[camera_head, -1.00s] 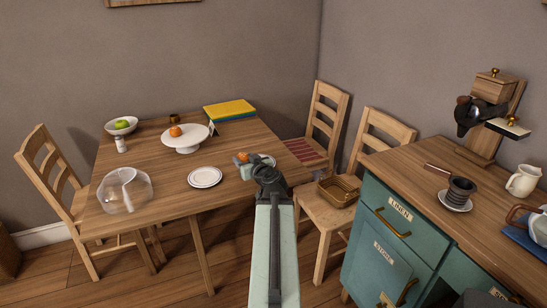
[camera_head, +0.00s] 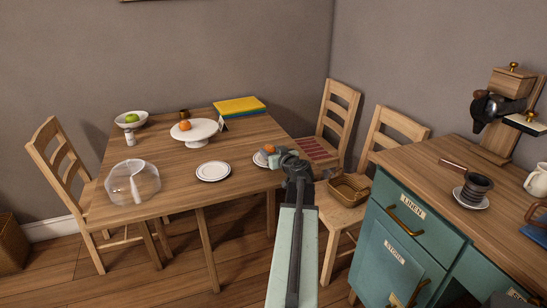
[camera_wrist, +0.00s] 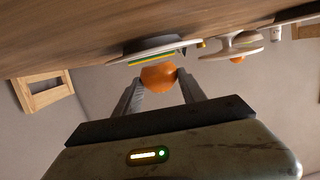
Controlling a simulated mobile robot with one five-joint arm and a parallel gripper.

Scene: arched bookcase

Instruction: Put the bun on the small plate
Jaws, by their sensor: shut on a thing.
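My gripper (camera_head: 275,155) is at the table's right side, its two fingers shut on a round orange-brown thing, which I take as the bun (camera_head: 270,149). In the wrist view the bun (camera_wrist: 158,77) sits between the fingertips (camera_wrist: 158,85). The small white plate (camera_head: 213,171) with a dark ring lies empty on the table, left of my gripper and apart from it. Another pale plate (camera_head: 259,159) is partly hidden behind my gripper. I cannot tell if the bun touches it.
A white cake stand (camera_head: 205,128) holds another orange round thing (camera_head: 184,125). A glass dome (camera_head: 132,183), a bowl (camera_head: 131,120) with a green apple, a shaker (camera_head: 129,138) and stacked books (camera_head: 240,105) stand on the table. Chairs and a teal cabinet (camera_head: 400,235) flank it.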

